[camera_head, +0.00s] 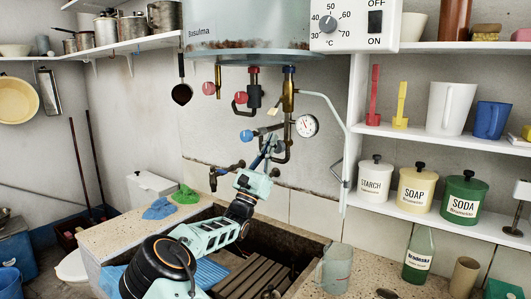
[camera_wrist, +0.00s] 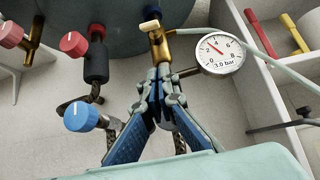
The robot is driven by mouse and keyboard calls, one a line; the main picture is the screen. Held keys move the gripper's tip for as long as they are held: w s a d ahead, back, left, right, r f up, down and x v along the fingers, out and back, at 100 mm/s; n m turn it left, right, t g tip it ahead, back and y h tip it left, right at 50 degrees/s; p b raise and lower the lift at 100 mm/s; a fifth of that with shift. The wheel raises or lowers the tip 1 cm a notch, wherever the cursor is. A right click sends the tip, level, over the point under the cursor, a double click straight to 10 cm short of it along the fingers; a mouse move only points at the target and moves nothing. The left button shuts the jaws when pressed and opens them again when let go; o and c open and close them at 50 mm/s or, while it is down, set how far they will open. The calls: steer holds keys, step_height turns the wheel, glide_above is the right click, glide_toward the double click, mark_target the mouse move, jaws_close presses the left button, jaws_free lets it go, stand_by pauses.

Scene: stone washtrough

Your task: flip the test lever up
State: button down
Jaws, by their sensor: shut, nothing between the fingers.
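A brass valve body (camera_head: 288,103) sits on the pipe under the boiler; it also shows in the wrist view (camera_wrist: 161,46). A small lever with a pale yellow tip, which looks like the test lever (camera_head: 273,112), sticks out from it to the lower left; its tip is at the top of the wrist view (camera_wrist: 149,26). My gripper (camera_head: 269,138) is shut and empty, pointing up just below the valve. In the wrist view its fingertips (camera_wrist: 164,72) meet below the brass body and lever. I cannot tell whether they touch the valve.
A pressure gauge (camera_wrist: 220,53) is close on the right. A blue knob (camera_wrist: 81,117) and red knobs (camera_wrist: 73,44) are on the left. The boiler (camera_head: 245,30) hangs above. The stone trough (camera_head: 255,262) lies below, with a glass mug (camera_head: 335,270) on its rim.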

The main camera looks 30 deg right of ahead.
mark_target(276, 106)
steer(key=shift+s+a+r+p, duration=0.1)
steer(key=shift+r+p, duration=0.1)
steer(key=shift+r, duration=1.2)
steer(key=shift+a+r+p, duration=0.1)
steer(key=shift+r+p, duration=0.05)
steer(key=shift+r, duration=1.2)
steer(key=shift+r+p, duration=0.15)
steer(key=shift+p, duration=0.3)
steer(key=shift+a+r+y+p, duration=0.1)
steer(key=shift+a+y+p, duration=0.1)
steer(key=shift+y+p, duration=0.3)
